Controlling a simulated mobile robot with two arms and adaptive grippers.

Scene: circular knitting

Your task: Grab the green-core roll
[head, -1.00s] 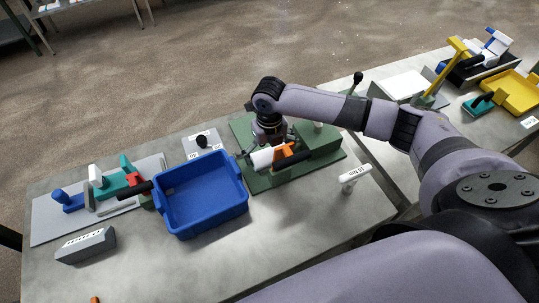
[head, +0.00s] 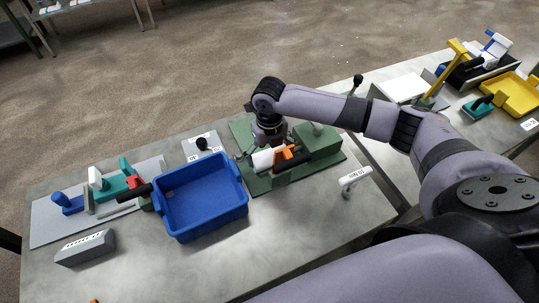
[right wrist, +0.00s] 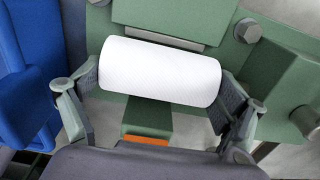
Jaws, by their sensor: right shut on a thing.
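A white roll (right wrist: 160,72) lies across the right wrist view, between the two fingers of my right gripper (right wrist: 160,95). One finger presses on each end of the roll, and the gripper is shut on it. The fingers cover the roll's ends, so its core colour does not show. In the head view the roll (head: 263,161) is a small white shape under my right gripper (head: 262,148), at the left part of the green fixture (head: 262,187). My left gripper is not in view.
An orange part and a black handle (head: 293,163) sit right beside the roll. A blue bin (head: 207,222) stands left of the fixture.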

